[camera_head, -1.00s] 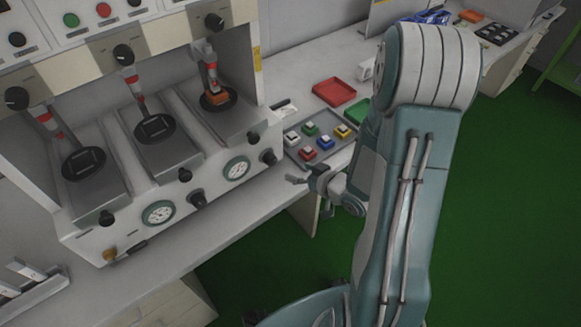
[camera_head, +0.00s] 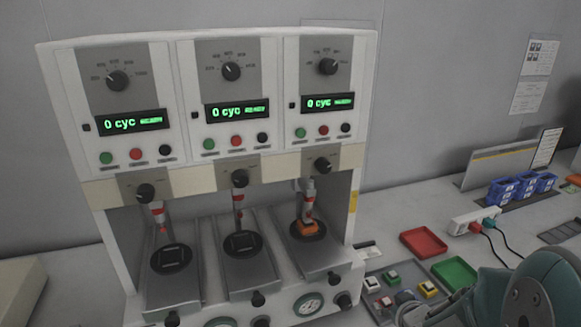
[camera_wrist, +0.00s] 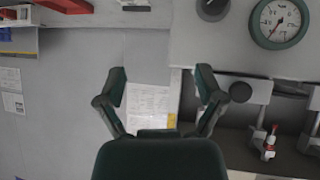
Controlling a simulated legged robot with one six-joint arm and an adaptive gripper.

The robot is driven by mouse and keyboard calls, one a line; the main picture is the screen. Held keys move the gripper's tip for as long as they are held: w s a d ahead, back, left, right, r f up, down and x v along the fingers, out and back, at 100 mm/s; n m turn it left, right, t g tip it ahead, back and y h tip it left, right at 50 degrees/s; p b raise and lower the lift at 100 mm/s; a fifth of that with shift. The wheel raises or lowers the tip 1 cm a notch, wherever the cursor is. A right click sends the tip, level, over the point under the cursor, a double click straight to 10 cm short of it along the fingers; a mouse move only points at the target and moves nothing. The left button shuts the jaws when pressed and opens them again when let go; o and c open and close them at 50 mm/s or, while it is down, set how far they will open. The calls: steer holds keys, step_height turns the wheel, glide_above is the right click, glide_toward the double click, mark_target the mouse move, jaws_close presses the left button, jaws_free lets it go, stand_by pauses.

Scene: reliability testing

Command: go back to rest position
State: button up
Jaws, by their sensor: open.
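My gripper (camera_wrist: 160,82) is open in the wrist view, its two dark green fingers spread apart with nothing between them. A pale panel with a printed sheet (camera_wrist: 150,103) shows beyond the fingers. My arm (camera_head: 525,292) is folded low at the bottom right of the head view. The fingers cannot be made out there. The three-station test machine (camera_head: 105,190) stands at the centre left, with each display reading 0 cyc. An orange switch (camera_head: 308,228) sits under the right plunger, apart from my gripper.
A tray of several coloured switches (camera_head: 408,270) lies right of the machine. A red tray (camera_head: 424,242) and a green tray (camera_head: 455,274) are beside it. A power strip (camera_head: 474,221) with plugs and blue bins (camera_head: 522,187) stand farther back right.

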steer(key=s+a+r+m+g+h, duration=0.1)
steer(key=s+r+m+g+h, duration=0.15)
steer(key=s+r, duration=0.55)
steer(key=s+a+r+g+y, duration=0.1)
steer(key=s+a+r, duration=0.2)
steer(key=s+r, duration=0.1)
steer(key=s+a+r+g, duration=0.1)
steer(key=s+a+r, duration=0.2)
steer(key=s, duration=0.4)
steer(key=shift+s+a+r+g+y, duration=0.2)
steer(key=shift+a+r+g+y, duration=0.2)
steer(key=shift+a, duration=0.25)
stand_by(1.9)
